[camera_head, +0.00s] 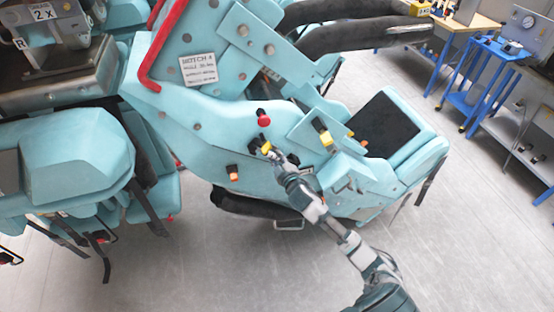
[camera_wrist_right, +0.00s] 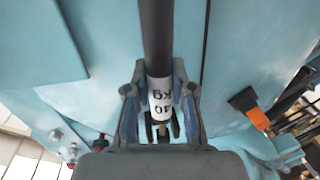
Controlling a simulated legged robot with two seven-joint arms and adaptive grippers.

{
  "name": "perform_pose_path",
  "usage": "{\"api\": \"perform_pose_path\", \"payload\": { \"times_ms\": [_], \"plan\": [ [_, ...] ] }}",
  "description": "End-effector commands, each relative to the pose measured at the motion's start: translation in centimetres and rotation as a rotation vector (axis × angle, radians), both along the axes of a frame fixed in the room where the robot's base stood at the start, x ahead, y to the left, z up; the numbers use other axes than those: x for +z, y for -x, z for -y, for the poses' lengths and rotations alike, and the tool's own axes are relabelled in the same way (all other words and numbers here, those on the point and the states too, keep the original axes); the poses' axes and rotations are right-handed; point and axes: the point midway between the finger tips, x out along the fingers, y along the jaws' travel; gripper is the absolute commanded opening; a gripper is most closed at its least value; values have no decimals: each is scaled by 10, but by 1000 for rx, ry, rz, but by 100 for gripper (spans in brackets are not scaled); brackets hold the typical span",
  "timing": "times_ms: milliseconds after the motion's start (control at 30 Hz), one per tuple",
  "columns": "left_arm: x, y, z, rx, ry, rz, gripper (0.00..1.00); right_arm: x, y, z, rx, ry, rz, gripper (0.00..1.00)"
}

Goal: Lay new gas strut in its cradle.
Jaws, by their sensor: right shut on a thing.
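My right gripper (camera_head: 268,151) reaches in from the lower right in the head view, close against the light blue side of the train seat (camera_head: 207,130). The strut runs up from between the fingers to the top of that view, in front of light blue panels. In the head view most of the strut is hidden or too small to trace. I cannot make out the cradle. My left gripper is not in view.
A red knob (camera_head: 263,118) and a black-and-orange fitting (camera_head: 232,173) stick out of the seat side near the gripper. A yellow-tipped fitting (camera_head: 323,131) is to the right. A blue cart (camera_head: 489,75) and workbenches stand at the upper right. The grey floor in front is clear.

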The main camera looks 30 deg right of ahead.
Motion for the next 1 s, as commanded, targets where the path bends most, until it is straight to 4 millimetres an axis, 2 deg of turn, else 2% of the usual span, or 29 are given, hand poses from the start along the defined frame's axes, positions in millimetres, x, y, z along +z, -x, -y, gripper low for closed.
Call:
{"api": "perform_pose_path", "payload": {
  "times_ms": [167,200,300,333,667,767,1000],
  "plan": [
    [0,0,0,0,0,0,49,1,-4,1,2,0,3,0],
    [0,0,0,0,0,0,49,1,-5,1,2,0,3,26],
    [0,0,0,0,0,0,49,1,-4,1,1,0,2,51],
    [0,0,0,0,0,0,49,1,-4,1,1,0,2,52],
    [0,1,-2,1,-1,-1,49,-1,-1,0,1,0,-2,52],
    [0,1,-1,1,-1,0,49,0,11,-1,1,-1,-3,52],
    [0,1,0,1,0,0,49,6,63,-8,3,-1,-3,52]
  ]
}}
